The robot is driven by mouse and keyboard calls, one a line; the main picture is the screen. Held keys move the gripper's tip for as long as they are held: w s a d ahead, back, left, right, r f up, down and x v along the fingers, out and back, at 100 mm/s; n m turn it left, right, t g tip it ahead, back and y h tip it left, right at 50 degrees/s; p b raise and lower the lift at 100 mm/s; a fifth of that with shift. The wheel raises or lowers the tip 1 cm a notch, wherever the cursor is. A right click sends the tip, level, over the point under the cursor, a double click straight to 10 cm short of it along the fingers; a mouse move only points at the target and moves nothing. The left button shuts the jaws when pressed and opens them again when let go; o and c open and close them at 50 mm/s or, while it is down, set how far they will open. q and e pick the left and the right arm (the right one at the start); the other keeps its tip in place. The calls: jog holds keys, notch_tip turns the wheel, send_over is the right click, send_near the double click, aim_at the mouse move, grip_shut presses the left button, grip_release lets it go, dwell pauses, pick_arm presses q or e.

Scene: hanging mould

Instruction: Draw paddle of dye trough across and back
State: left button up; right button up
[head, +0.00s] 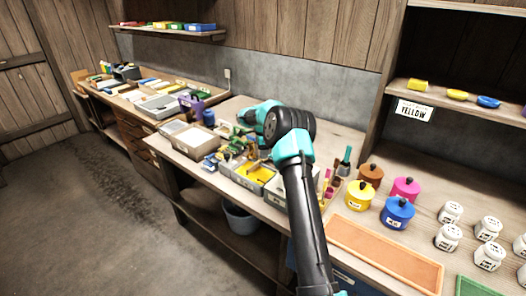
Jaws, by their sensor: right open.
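The dye trough appears to be the grey box with yellow inside (238,181) on the bench at the middle of the view. Its paddle is too small and too crowded by my arm to make out clearly. My right arm reaches in from the bottom and bends over the bench. My right gripper (250,148) is open, just above and behind the trough, partly hidden by clutter and the wrist. I cannot tell whether it touches anything. My left gripper is not in view.
Lidded pots, blue (397,212), yellow (359,195) and pink (405,189), stand to the right with several white jars. An orange tray (385,252) lies in front of them. A pale-topped box (194,138) is left of the trough. A bucket (240,217) stands below the bench.

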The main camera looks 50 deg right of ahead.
grip_shut()
dwell(0.4)
